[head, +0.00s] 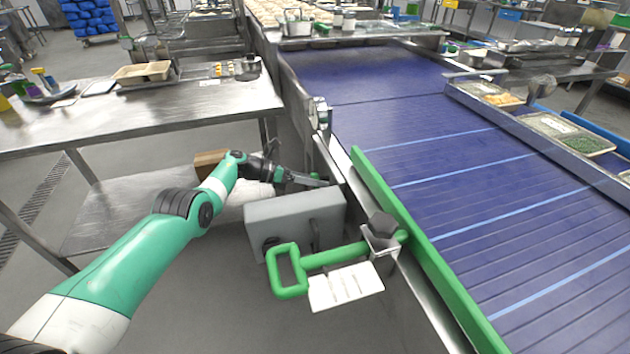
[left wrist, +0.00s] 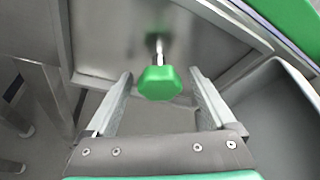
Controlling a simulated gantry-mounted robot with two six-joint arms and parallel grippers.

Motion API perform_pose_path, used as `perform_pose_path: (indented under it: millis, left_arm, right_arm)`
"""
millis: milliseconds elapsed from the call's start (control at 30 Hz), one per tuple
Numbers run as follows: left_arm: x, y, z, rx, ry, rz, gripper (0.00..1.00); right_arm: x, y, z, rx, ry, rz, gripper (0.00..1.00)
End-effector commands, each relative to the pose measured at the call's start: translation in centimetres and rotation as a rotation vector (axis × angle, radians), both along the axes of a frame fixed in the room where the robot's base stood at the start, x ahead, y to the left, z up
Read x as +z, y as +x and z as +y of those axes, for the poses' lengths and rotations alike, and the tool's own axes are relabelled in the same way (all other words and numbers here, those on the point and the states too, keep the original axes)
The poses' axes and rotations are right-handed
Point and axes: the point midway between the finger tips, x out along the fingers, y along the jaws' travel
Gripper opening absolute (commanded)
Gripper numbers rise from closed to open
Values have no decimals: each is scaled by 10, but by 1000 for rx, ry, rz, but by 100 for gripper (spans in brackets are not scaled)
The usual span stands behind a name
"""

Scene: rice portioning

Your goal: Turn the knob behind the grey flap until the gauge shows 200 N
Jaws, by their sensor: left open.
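The green knob (left wrist: 158,83) sits on a short metal shaft in the left wrist view, against a steel panel. My left gripper (left wrist: 160,85) is open, one finger on each side of the knob, with clear gaps to it. A grey wall (left wrist: 285,110) stands to the right of the fingers. The small round gauge (head: 319,114) on the conveyor frame is seen obliquely; its reading is not legible.
A green handle (head: 288,272) with a bracket and dark hexagonal knob (head: 382,224) is in front of the cover. The blue conveyor belt (head: 450,170) lies to the right, edged by a green rail (head: 420,245). A steel table (head: 130,120) stands left.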

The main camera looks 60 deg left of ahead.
Motion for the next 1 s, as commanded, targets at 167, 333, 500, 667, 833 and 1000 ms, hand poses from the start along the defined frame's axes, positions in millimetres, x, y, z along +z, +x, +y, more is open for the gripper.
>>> perform_pose_path:
  millis: [167, 333, 500, 667, 833, 1000]
  left_arm:
    - [17, -21, 9, 4, 0, 0, 89]
    - [29, -58, 24, 5, 0, 0, 89]
    - [36, -88, 36, 4, 0, 0, 89]
    - [39, -100, 40, 2, 1, 0, 89]
    - [38, -101, 40, 1, 0, 0, 89]
    - [38, -100, 40, 1, 0, 0, 89]
  right_arm:
    - [30, 0, 0, 0, 0, 0, 50]
    - [55, 0, 0, 0, 0, -1, 50]
    - [64, 0, 0, 0, 0, 0, 50]
    - [66, 0, 0, 0, 0, 0, 50]
    - [66, 0, 0, 0, 0, 0, 50]
    - [66, 0, 0, 0, 0, 0, 50]
